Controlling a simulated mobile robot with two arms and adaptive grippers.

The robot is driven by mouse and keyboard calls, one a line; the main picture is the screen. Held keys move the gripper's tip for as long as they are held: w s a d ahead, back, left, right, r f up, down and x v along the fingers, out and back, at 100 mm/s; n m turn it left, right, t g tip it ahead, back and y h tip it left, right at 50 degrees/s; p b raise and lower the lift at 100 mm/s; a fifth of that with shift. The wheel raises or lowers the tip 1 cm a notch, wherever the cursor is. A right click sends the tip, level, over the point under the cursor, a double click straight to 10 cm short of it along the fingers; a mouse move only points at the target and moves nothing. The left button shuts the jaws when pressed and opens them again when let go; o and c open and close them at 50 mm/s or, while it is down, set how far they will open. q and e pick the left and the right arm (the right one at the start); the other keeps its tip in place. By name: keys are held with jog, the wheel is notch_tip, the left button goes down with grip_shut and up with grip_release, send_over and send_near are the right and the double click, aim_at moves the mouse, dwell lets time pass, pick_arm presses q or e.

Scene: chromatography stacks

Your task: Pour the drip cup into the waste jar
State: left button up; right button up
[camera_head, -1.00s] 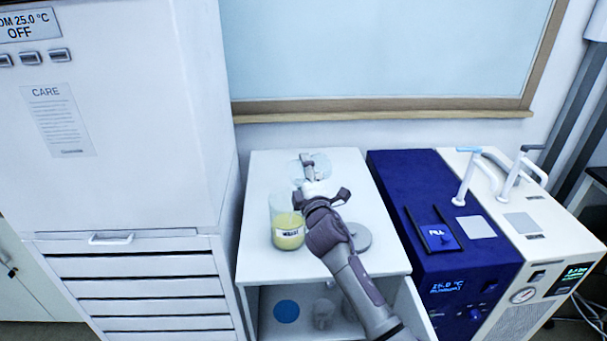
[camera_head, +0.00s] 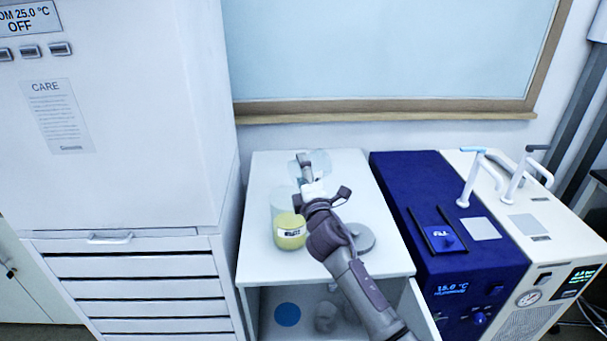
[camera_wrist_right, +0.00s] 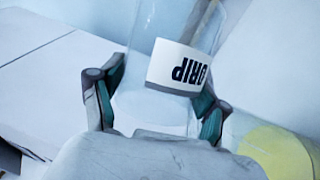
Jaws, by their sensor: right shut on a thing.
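The drip cup (camera_wrist_right: 180,65) is clear glass with a white label reading DRIP, upside down in the right wrist view. My right gripper (camera_wrist_right: 163,108) is shut on it, one finger on each side. In the head view the gripper (camera_head: 310,172) is over the back of the white cabinet top, and the pale cup (camera_head: 319,161) is partly hidden behind it. The waste jar (camera_head: 290,232), clear with yellow liquid and a label, stands just left of and in front of the gripper. Yellow also shows at the lower right of the wrist view. Whether liquid is in the cup cannot be told.
A grey disc (camera_head: 361,238) lies right of my arm on the cabinet top (camera_head: 265,170). A blue unit (camera_head: 400,180) and a white unit with handles stand to the right. A tall white cabinet (camera_head: 130,130) stands left. A blue disc (camera_head: 287,314) lies on the shelf below.

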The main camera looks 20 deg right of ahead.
jog(key=shift+r, duration=0.1)
jog(key=shift+d+r+m+g+p, duration=0.25)
jog(key=shift+m+p, duration=0.45)
jog(key=shift+p, duration=0.4)
jog(key=shift+d+m+g+h+p, duration=0.2)
jog(key=shift+m+g+h+p, duration=0.1)
jog(key=shift+m+p, duration=0.35)
jog(key=m+p, duration=0.1)
jog(key=p, duration=0.1)
jog(key=r+m+g+p, duration=0.1)
jog(key=p, duration=0.1)
jog(key=shift+w+d+r+m+p, duration=0.2)
jog(key=shift+d+r+m+p, duration=0.05)
jog(key=shift+d+r+p, duration=0.1)
jog(key=shift+d+m+p, duration=0.15)
jog(key=shift+m+p, duration=0.25)
jog(key=shift+p, duration=0.05)
jog(key=shift+f, duration=0.2)
